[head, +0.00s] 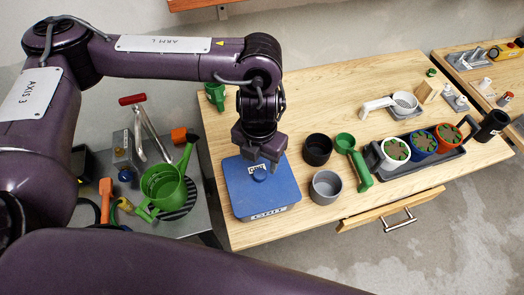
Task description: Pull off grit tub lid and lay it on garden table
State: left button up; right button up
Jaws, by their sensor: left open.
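The grit tub (268,212) stands near the left end of the wooden garden table (245,238), with the word GRIT on its front. Its blue lid (238,180) is on top, with a round blue knob (259,175) in the middle. My left gripper (262,163) is open and points down right over the knob. I cannot tell whether the fingers touch the knob. The gripper hides the back part of the lid. My right gripper is not in view.
Black (317,150) and grey (326,187) pots and a green scoop (353,160) stand close right of the tub. A tray of potted plants (422,160) is farther right. A green watering can (163,187) stands on a lower grey surface at left. The table's front left is bare.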

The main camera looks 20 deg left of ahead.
aim_at(260, 173)
pick_arm(q)
jog(key=shift+f, duration=3.2)
jog(key=shift+c, duration=0.4)
jog(key=c, duration=1.1)
jog(key=shift+r+p, duration=1)
jog(key=shift+r, duration=0.2)
notch_tip(260, 173, up, 4)
jog(key=p, duration=0.4)
